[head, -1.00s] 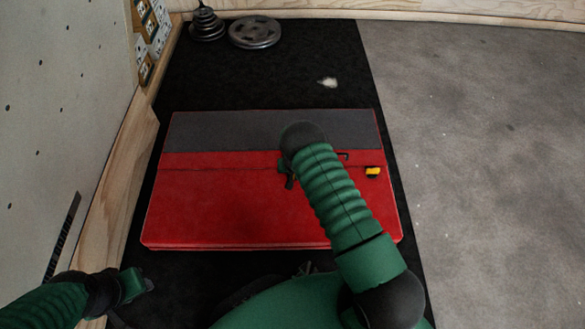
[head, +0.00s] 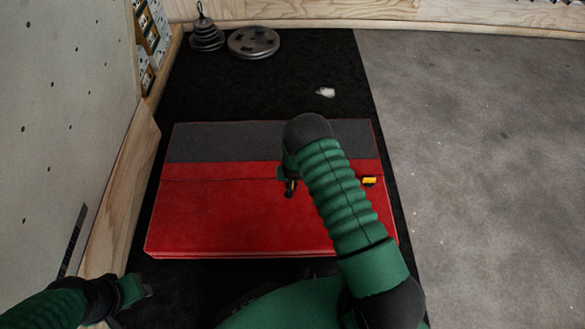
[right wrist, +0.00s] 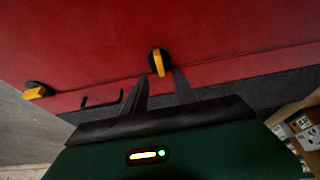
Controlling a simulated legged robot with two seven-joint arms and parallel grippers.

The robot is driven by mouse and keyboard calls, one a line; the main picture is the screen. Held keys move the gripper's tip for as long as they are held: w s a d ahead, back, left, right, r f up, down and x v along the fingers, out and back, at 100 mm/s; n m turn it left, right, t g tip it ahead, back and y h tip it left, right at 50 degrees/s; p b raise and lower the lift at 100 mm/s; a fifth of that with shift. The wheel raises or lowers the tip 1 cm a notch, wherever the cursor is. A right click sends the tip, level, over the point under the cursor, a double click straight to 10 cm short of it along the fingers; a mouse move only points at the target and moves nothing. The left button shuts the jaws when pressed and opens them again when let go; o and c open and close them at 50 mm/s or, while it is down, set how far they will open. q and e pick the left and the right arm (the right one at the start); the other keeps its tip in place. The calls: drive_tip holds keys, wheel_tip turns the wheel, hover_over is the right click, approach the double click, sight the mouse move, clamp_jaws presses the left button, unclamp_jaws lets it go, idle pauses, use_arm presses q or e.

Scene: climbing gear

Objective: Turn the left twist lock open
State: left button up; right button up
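The left twist lock (right wrist: 158,63), a yellow bar on a black round base, sits on the seam of the red and grey case (head: 215,215). Its bar points across the seam. In the head view the left twist lock (head: 291,186) shows just below my right gripper (head: 289,175), partly covered. In the right wrist view my right gripper (right wrist: 161,77) is open, its two fingertips either side of the lock's lower end; contact cannot be told. The right twist lock (head: 370,181) also shows at the left in the right wrist view (right wrist: 38,92). My left gripper (head: 142,288) is low at the left, empty.
A black handle (right wrist: 101,100) lies between the locks. The case rests on a black mat (head: 290,75). Weight plates (head: 253,42) and a small white item (head: 325,92) lie behind it. A pale climbing wall (head: 60,130) stands at left; grey floor is clear at right.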

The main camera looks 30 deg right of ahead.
drive_tip(key=p+v, duration=0.4)
drive_tip(key=v, duration=0.6)
drive_tip(key=shift+r, duration=0.15)
drive_tip(key=shift+s, duration=0.15)
